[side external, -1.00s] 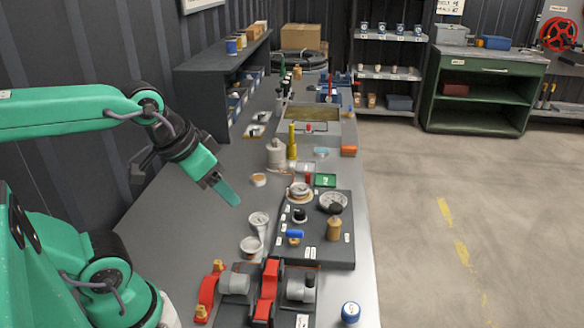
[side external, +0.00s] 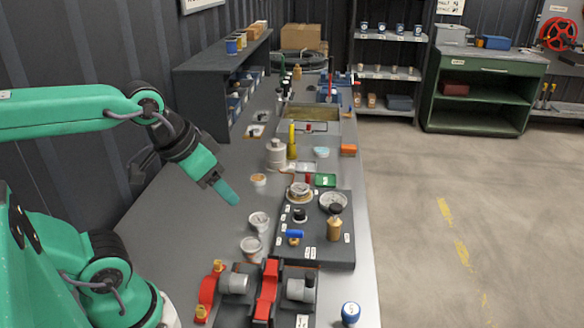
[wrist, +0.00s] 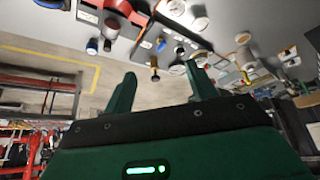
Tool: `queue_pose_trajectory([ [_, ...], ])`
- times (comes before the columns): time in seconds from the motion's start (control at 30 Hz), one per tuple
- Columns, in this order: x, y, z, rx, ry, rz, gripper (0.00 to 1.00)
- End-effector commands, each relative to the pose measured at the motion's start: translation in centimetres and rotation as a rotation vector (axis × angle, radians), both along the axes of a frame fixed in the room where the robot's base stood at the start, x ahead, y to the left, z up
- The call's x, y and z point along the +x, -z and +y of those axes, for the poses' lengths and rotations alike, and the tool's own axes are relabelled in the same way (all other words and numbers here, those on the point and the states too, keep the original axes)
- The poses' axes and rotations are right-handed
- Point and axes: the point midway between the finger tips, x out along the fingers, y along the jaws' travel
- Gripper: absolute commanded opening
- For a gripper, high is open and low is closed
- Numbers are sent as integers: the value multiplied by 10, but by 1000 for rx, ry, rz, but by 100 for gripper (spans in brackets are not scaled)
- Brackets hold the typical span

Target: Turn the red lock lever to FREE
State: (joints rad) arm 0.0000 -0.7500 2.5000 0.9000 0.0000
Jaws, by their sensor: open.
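A pump-like assembly with red arms and grey cylinders (side external: 234,284) stands at the near end of the bench. A broad red lever-like part (side external: 267,286) rises at its middle, and a curved red part (side external: 207,292) sits at its left. I cannot tell which red part is the lock lever, and no FREE mark is legible. My gripper (side external: 228,192) hangs above the bench, beyond and left of the assembly, touching nothing. In the wrist view my gripper (wrist: 161,88) has its two fingers wide apart with nothing between them. Red parts show at the top (wrist: 115,18).
A dark panel (side external: 318,254) with a blue handle (side external: 294,234) and a brass knob (side external: 334,228) lies right of my gripper. White cups (side external: 252,247) stand between gripper and assembly. A blue-capped item (side external: 350,312) is near the right edge. The bench left of the cups is clear.

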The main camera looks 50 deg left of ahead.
Motion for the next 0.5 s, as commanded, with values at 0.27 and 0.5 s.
queue_pose_trajectory([
  [0.27,10,-6,2,1,-6,14,37],
  [0.5,41,-23,8,2,-25,57,37],
])
